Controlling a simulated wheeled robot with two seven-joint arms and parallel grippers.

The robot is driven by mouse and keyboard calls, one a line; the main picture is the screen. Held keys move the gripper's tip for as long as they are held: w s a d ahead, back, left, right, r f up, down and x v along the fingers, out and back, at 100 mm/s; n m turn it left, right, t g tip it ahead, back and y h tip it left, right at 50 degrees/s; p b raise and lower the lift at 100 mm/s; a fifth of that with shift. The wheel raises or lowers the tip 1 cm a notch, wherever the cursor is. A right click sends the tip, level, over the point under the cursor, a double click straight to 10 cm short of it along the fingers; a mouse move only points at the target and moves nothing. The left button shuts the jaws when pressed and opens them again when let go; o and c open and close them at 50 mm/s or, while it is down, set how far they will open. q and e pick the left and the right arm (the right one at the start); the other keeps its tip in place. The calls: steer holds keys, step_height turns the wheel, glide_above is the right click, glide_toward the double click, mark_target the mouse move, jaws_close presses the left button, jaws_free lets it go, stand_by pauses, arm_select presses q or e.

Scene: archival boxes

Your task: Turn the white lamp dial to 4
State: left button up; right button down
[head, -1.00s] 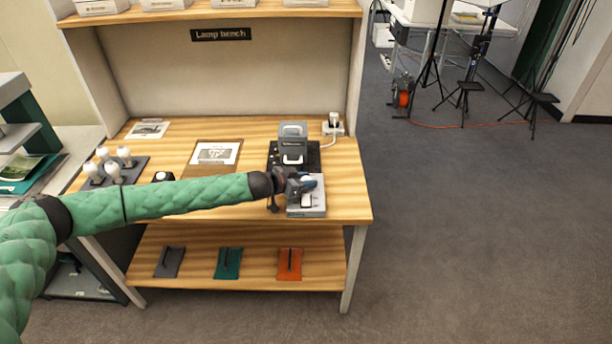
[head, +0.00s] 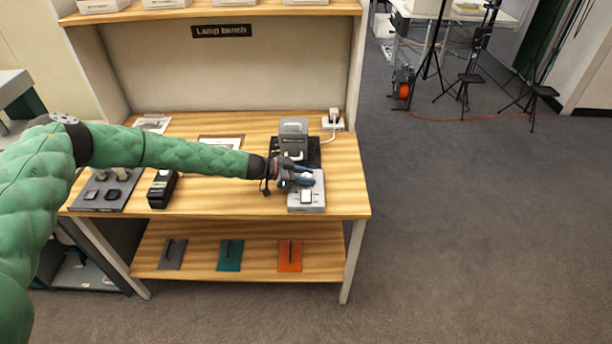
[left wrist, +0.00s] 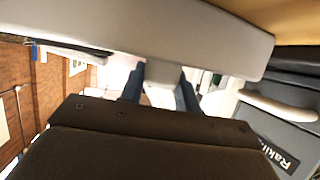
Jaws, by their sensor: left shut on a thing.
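A pale grey control box (head: 317,203) lies at the right front of the lamp bench, with a white square switch (head: 306,196) on its near half. My left gripper (head: 304,180) is over the far half of the box and covers the dial there in the head view. In the left wrist view, the two blue fingers of my left gripper (left wrist: 160,92) are closed on a white piece (left wrist: 162,74), apparently the white lamp dial. The dial's numbers and pointer setting cannot be read. My right gripper is not in view.
A grey lamp unit (head: 293,137) stands on a black base just behind the box; a grey face lettered "Raking" (left wrist: 280,145) shows in the wrist view. A white socket block (head: 333,122) is behind. A black device (head: 162,189) and a bulb tray (head: 100,201) are left.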

mark_target(304, 175)
arm_select(q)
steer(key=shift+m+g, duration=0.6)
steer(key=shift+g, duration=0.1)
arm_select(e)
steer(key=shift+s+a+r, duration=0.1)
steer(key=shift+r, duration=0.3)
arm_select(q)
steer(key=o, duration=1)
steer(key=shift+c, duration=0.2)
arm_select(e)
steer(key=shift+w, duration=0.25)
arm_select(q)
steer(key=shift+a+r+b, duration=0.1)
steer(key=shift+a+b, duration=0.2)
steer(key=shift+a, duration=0.15)
steer(key=b+v, duration=0.2)
steer(key=v, duration=0.3)
steer(key=shift+a+r, duration=0.1)
steer(key=shift+a, duration=0.2)
steer(key=shift+a+r, duration=0.3)
steer(key=shift+a, duration=0.3)
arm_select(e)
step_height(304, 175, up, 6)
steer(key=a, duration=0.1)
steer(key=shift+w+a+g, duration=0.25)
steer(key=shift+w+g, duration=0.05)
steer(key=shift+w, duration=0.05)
